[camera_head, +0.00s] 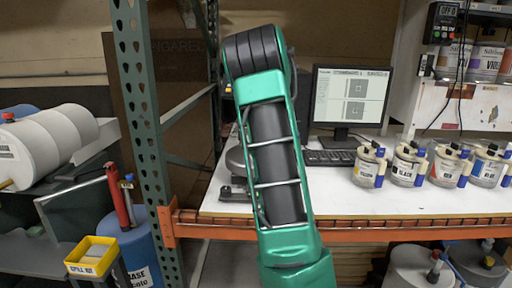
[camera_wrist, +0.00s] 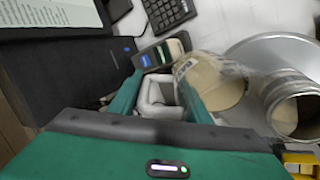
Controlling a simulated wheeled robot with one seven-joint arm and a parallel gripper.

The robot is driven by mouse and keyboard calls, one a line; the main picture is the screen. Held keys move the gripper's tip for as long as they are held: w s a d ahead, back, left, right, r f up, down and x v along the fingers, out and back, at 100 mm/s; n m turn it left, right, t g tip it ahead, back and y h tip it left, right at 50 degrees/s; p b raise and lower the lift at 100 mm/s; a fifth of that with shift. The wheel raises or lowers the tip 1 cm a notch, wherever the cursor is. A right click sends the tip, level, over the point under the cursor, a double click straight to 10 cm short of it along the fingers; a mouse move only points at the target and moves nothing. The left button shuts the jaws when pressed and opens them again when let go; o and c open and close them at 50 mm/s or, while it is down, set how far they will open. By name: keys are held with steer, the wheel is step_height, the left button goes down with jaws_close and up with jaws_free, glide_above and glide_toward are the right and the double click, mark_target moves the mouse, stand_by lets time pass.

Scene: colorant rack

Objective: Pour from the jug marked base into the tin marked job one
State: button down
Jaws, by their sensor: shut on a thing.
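In the wrist view my gripper (camera_wrist: 165,95) is shut on a pale, blocky part that looks like the handle of a tan jug (camera_wrist: 222,88). I see no readable label on this tin. I cannot tell whether jug and tin touch, or whether anything flows. In the head view my arm hides the gripper, jug and tin.
A round silver surface (camera_wrist: 275,50) is behind the tin, and a yellow object (camera_wrist: 300,160) is below it. A monitor (camera_head: 350,97) and keyboard (camera_head: 328,157) stand on the white bench (camera_head: 335,203). Several colorant cans, one marked black (camera_head: 405,167), line its right side.

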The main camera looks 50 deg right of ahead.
steer(key=shift+w+d+f+y+b, duration=0.1)
steer(key=shift+d+f+y+b, duration=0.3)
steer(key=shift+d+y, duration=0.1)
steer(key=shift+w+d+f+g+y+b, duration=0.2)
steer(key=shift+d+f+y+b, duration=0.25)
steer(key=shift+d+y+b, duration=0.25)
steer(key=shift+w+d+f+g+y+b, duration=0.1)
steer(key=shift+d+f+g+y+b, duration=0.1)
steer(key=shift+d+f+y+b, duration=0.45)
steer(key=shift+w+d+f+y+b, duration=0.1)
steer(key=shift+w+f+y+b, duration=0.05)
steer(key=shift+f+y+b, duration=0.9)
